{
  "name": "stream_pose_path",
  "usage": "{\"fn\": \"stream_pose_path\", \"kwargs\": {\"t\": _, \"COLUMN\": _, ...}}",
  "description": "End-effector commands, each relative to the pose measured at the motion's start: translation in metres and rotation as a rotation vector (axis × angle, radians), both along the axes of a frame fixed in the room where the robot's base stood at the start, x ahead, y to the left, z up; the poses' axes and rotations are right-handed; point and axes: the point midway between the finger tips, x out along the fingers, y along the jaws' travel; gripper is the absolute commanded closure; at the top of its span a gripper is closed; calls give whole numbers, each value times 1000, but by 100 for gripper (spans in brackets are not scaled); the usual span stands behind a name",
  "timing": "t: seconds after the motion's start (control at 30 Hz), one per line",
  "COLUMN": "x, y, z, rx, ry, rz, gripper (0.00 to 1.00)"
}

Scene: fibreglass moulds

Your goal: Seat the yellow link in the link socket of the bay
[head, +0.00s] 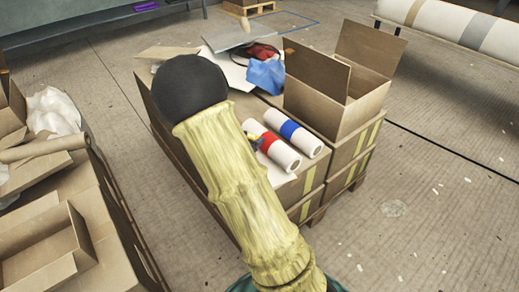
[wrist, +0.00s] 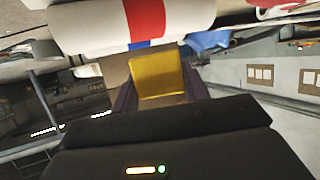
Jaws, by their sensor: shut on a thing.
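The yellow link (wrist: 158,75) shows in the wrist view as a yellow block between the two dark fingers of my gripper (wrist: 160,88). The gripper is shut on it. A white roll with a red band (wrist: 145,20) is just beyond the link in that view; I cannot tell whether they touch. In the head view my own arm hides most of the gripper. A small yellow patch (head: 251,135) shows beside the rolls, probably the link. I cannot make out the bay or its link socket in either view.
In the head view, the red-banded roll (head: 272,146) lies beside a blue-banded roll (head: 293,131) on cardboard boxes. An open carton (head: 318,108) stands behind them on the right. Blue cloth (head: 266,76) lies farther back. More cartons (head: 45,245) stand at left. The floor at right is mostly clear.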

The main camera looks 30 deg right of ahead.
Motion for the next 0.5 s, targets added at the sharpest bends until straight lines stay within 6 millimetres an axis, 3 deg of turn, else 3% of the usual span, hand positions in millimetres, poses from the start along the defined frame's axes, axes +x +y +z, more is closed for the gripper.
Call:
{"fn": "stream_pose_path", "kwargs": {"t": 0.2, "x": 0, "y": 0, "z": -4, "rx": -1, "ry": 1, "rz": 0, "gripper": 77}}
{"fn": "stream_pose_path", "kwargs": {"t": 0.5, "x": 0, "y": 0, "z": -49, "rx": -2, "ry": 1, "rz": 2, "gripper": 77}}
